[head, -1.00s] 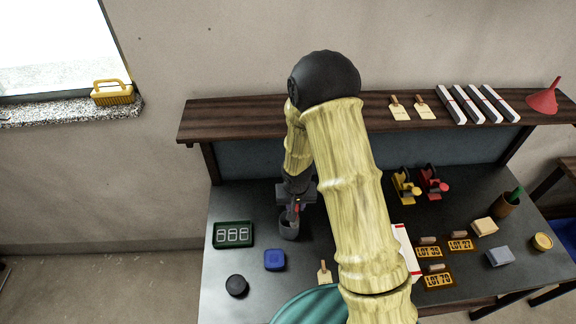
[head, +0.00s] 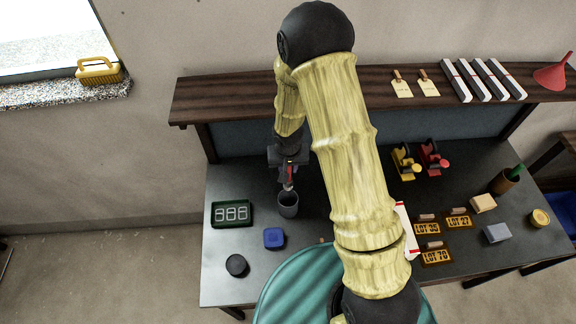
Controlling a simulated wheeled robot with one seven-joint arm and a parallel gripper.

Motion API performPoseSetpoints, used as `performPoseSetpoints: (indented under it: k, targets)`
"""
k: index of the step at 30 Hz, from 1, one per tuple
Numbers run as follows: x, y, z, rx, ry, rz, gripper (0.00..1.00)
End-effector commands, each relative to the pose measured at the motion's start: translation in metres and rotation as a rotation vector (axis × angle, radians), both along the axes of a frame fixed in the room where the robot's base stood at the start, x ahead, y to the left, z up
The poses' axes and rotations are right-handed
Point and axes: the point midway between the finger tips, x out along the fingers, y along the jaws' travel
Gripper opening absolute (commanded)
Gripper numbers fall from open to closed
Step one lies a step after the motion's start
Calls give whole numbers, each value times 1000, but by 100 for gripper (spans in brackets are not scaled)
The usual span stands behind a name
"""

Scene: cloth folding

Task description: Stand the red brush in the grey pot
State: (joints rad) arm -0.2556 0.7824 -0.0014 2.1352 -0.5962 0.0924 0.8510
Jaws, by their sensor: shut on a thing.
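The grey pot (head: 288,208) stands upright on the dark table, left of my arm. My gripper (head: 290,172) points down just behind and above the pot's rim. It is shut on the red brush (head: 290,183), of which only a small red part shows below the jaws. The brush's lower end is close to the rim; I cannot tell whether it is over the opening, inside it or just behind. The rest of the brush is hidden by the gripper.
A shelf (head: 225,98) runs behind.

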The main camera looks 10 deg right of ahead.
Motion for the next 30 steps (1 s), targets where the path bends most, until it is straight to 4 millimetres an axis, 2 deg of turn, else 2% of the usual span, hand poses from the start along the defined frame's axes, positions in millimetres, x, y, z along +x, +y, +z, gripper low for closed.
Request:
performPoseSetpoints:
  k: [30]
  targets:
    - [0, 0, -67, 0, 0, 0, 4]
